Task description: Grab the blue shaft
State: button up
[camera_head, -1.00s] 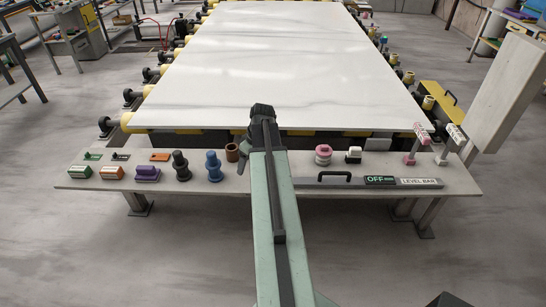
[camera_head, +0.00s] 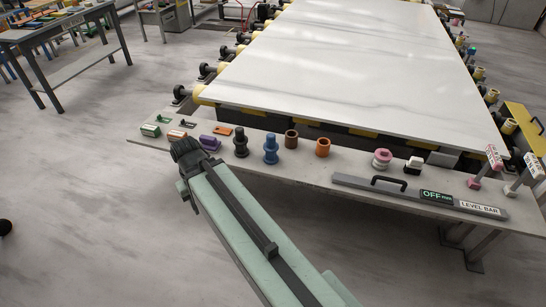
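The blue shaft (camera_head: 271,149) stands upright on the grey shelf (camera_head: 331,172) in front of the slab, between a black shaft (camera_head: 241,144) and a brown ring (camera_head: 291,139). My gripper (camera_head: 186,150) is at the end of my green arm, over the left part of the shelf, to the left of the blue shaft and apart from it. The fingers are dark and small, and I cannot tell whether they are open or shut. Nothing shows held in it.
An orange ring (camera_head: 322,147), a pink spool (camera_head: 382,158) and a black-and-white block (camera_head: 413,165) stand to the right. A level bar (camera_head: 420,197) lies along the front edge. A purple block (camera_head: 208,142) is beside my gripper. The stone slab (camera_head: 360,62) lies behind.

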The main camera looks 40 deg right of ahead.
aim_at(271, 148)
jog(key=u, duration=0.05)
jog(key=k, duration=0.4)
jog(key=u, duration=1.2)
jog(key=i, duration=0.65)
